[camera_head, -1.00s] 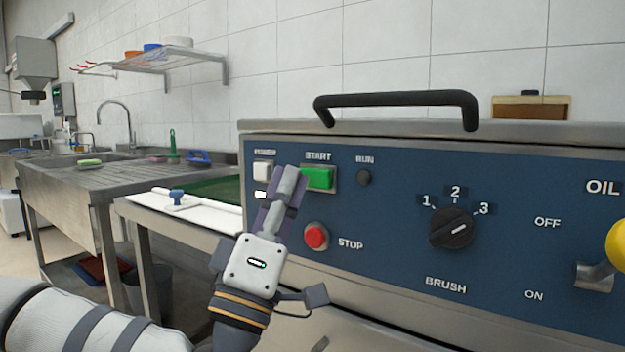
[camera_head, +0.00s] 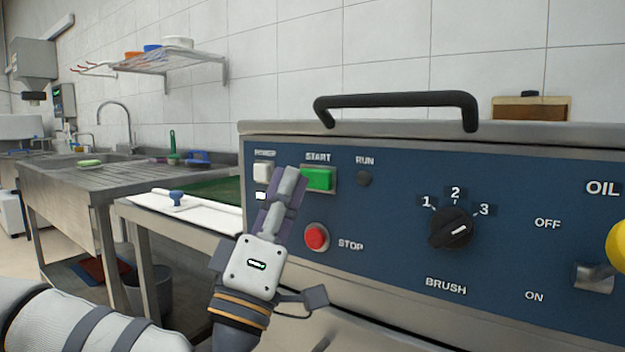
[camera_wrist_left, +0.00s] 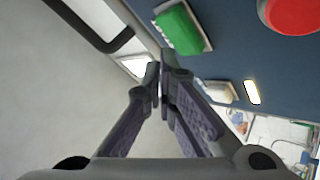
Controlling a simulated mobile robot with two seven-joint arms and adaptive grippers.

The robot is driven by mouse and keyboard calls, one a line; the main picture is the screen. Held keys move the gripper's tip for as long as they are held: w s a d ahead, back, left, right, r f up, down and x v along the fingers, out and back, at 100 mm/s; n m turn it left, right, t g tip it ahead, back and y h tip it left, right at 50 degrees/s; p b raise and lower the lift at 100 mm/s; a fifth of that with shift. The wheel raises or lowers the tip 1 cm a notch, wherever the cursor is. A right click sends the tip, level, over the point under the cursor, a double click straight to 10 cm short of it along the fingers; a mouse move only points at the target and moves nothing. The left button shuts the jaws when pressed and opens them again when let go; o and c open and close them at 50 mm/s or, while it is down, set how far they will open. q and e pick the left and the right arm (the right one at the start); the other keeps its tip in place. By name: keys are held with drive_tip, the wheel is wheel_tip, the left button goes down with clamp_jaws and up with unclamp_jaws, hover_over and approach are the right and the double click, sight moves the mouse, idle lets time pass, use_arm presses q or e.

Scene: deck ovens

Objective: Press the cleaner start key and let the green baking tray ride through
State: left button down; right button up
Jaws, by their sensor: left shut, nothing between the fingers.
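The cleaner's blue control panel (camera_head: 390,270) fills the right of the head view. Its green START key (camera_head: 318,179) is right of my left gripper's tips; it also shows in the left wrist view (camera_wrist_left: 180,29). The red STOP button (camera_head: 316,237) is below it. The RUN lamp (camera_head: 364,178) is dark. My left gripper (camera_head: 287,180) is shut and empty, pointing up before the panel; the wrist view shows its fingers together (camera_wrist_left: 163,82). Whether it touches the panel I cannot tell. The green baking tray (camera_head: 213,190) lies at the cleaner's left side, partly hidden. My right gripper is not in view.
A black handle (camera_head: 396,99) stands above the panel. The brush knob (camera_head: 451,229) and a yellow lever ball (camera_head: 618,245) are to the right. A white infeed table (camera_head: 190,218) and a steel sink bench (camera_head: 75,180) stand at left.

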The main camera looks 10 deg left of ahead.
use_arm(q)
drive_tip(key=shift+w+d, duration=0.15)
drive_tip(key=shift+w, duration=0.25)
